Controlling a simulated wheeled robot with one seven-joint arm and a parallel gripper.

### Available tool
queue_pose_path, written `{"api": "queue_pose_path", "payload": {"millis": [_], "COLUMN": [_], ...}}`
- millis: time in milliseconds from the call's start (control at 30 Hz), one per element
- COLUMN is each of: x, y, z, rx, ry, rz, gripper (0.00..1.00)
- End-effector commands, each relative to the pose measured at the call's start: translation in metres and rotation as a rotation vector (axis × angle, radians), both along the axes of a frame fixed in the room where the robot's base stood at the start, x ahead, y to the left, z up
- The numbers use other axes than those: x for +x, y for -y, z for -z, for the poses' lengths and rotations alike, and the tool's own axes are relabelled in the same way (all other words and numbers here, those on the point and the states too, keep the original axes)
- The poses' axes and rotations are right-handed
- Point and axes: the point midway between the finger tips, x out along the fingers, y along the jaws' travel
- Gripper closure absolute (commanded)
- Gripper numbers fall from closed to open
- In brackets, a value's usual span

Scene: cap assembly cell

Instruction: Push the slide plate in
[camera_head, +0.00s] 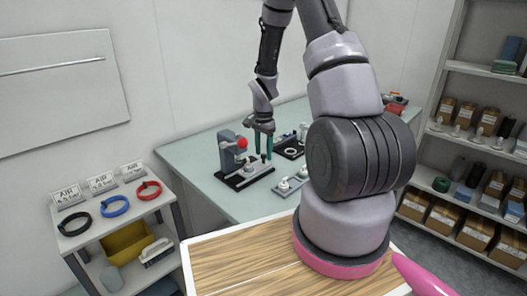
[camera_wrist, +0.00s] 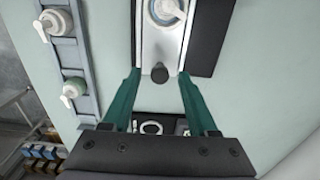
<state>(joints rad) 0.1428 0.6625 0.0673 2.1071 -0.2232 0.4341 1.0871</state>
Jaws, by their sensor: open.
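The slide plate (camera_wrist: 150,55) is a pale metal strip on the black base of a small press (camera_head: 228,152) with a red knob. A round white and blue-grey part (camera_wrist: 167,10) sits on the plate at the top of the wrist view. A dark round knob (camera_wrist: 160,74) stands at the plate's near end. My gripper (camera_head: 264,157) is open, its teal fingers pointing down at the plate's near end. In the wrist view the fingertips (camera_wrist: 159,78) appear on either side of the knob, with visible gaps. I cannot tell their exact height against it.
A grey rail (camera_wrist: 60,55) with white-capped pieces lies beside the press. A black tray (camera_head: 290,148) with a ring (camera_wrist: 151,127) lies on the pale green table (camera_head: 200,160). A side shelf with coloured hoops (camera_head: 116,205) stands at left, and stocked shelving (camera_head: 470,140) at right.

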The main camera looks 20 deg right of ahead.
Motion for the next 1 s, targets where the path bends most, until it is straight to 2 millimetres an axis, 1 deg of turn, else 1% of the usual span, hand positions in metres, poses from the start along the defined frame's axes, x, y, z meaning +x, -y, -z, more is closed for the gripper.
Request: {"api": "queue_pose_path", "payload": {"millis": [200, 233, 267, 300, 367, 400, 1000], "x": [0.0001, 0.0001, 0.0001, 0.0001, 0.0001, 0.0001, 0.0002], "y": [0.0001, 0.0001, 0.0001, 0.0001, 0.0001, 0.0001, 0.0000], "z": [0.0002, 0.0001, 0.0001, 0.0001, 0.0000, 0.0000, -0.0003], "rx": [0.000, 0.000, 0.000, 0.000, 0.000, 0.000, 0.000], "ry": [0.000, 0.000, 0.000, 0.000, 0.000, 0.000, 0.000], "rz": [0.000, 0.000, 0.000, 0.000, 0.000, 0.000, 0.000], "gripper": [0.41, 0.48, 0.60, 0.75, 0.98, 1.00, 1.00]}}
